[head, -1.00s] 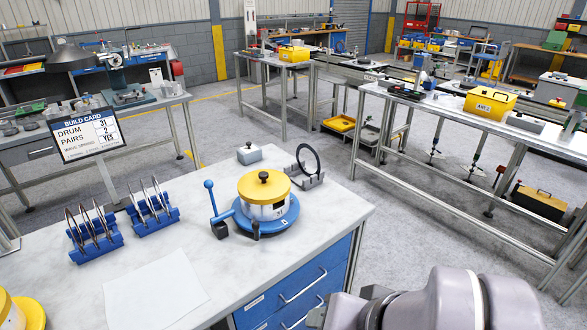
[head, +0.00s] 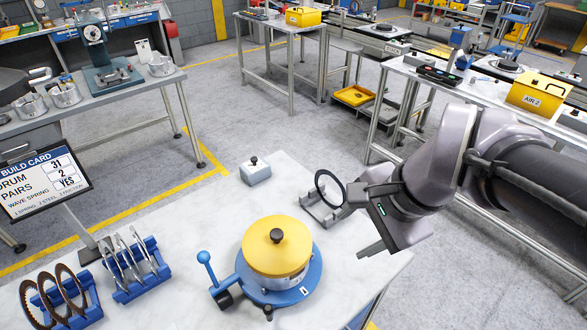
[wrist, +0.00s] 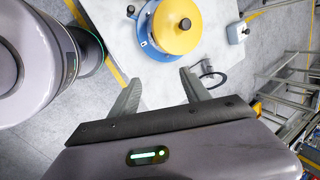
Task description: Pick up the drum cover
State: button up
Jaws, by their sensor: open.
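The drum cover (head: 277,247) is a yellow disc with a black knob (head: 276,236) on top. It sits on a metal drum on a round blue base (head: 246,283) with a blue lever, on the white table. In the wrist view the yellow cover (wrist: 175,38) and its knob (wrist: 185,24) lie ahead of the fingers. My gripper (head: 367,222) is open and empty, above and to the right of the cover, apart from it. Its two fingers (wrist: 157,86) are spread in the wrist view.
A black ring on a grey stand (head: 325,212) stands close to my gripper. A grey block with a knob (head: 255,172) is at the table's back edge. Blue racks of discs (head: 140,285) and a build card (head: 45,182) are at left.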

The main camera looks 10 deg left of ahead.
jog(key=w+a+r+m+g+p, duration=0.2)
jog(key=w+a+m+p, duration=0.1)
jog(key=w+a, duration=0.15)
jog(key=m+g+p, duration=0.1)
jog(key=m+p, duration=0.2)
jog(key=p, duration=0.1)
send_near(277, 233)
notch_tip(277, 233, down, 3)
jog(key=y+b, duration=0.1)
jog(key=b, duration=0.3)
jog(key=shift+a+f+m, duration=0.1)
jog(key=shift+a+m, duration=0.05)
jog(key=shift+m, duration=0.15)
jog(key=b+x, duration=0.1)
jog(key=x, duration=0.4)
jog(key=shift+a+f+b, duration=0.2)
jog(key=shift+f+b, duration=0.1)
jog(key=shift+r, duration=0.1)
grip_shut()
